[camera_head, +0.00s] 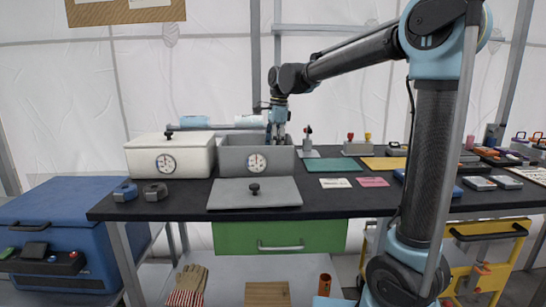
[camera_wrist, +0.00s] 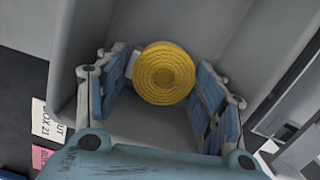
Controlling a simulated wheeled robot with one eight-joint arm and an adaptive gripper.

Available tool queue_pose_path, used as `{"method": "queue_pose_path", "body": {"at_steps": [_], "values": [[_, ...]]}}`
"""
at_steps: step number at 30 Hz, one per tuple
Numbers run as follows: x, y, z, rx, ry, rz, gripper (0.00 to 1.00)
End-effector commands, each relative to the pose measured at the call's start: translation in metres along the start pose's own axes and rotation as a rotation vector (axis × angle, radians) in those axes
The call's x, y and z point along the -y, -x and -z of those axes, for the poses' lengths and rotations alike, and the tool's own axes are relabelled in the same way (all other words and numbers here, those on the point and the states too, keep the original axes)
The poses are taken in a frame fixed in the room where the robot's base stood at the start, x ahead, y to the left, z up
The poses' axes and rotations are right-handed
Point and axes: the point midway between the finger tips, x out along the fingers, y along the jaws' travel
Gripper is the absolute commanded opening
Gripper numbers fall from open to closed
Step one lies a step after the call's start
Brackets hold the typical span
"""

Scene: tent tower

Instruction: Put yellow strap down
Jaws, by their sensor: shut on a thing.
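The yellow strap (camera_wrist: 164,74) is a round coil in the wrist view, between the two fingers of my gripper (camera_wrist: 163,80). My gripper is shut on it. In the head view my gripper (camera_head: 279,138) points down into the open grey box (camera_head: 232,160), which has a round dial on its front. The box's grey inner walls (camera_wrist: 215,30) surround the strap in the wrist view. I cannot tell whether the strap touches the box floor. The strap is hidden in the head view.
The grey lid (camera_head: 230,196) lies on the dark table (camera_head: 330,206) in front of the box. A closed white box (camera_head: 190,155) stands on its left. Stamps, a green mat (camera_head: 332,165) and pink and white cards (camera_head: 372,182) are on its right.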

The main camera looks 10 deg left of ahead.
Motion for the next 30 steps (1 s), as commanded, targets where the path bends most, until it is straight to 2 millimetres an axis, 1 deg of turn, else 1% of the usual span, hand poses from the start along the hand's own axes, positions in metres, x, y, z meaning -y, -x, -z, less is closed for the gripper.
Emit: {"method": "queue_pose_path", "body": {"at_steps": [3,7,18,19,21,30], "values": [[0.000,-0.016,0.002,0.000,-0.001,0.000,0.37],[0.000,-0.031,0.004,0.000,-0.001,0.000,0.37],[0.000,-0.035,0.005,0.000,-0.001,0.000,0.37],[0.000,-0.035,0.005,0.000,-0.001,0.000,0.69],[0.000,-0.034,0.005,0.000,-0.001,0.000,0.82],[0.000,-0.034,0.004,0.000,0.000,0.000,0.82]]}}
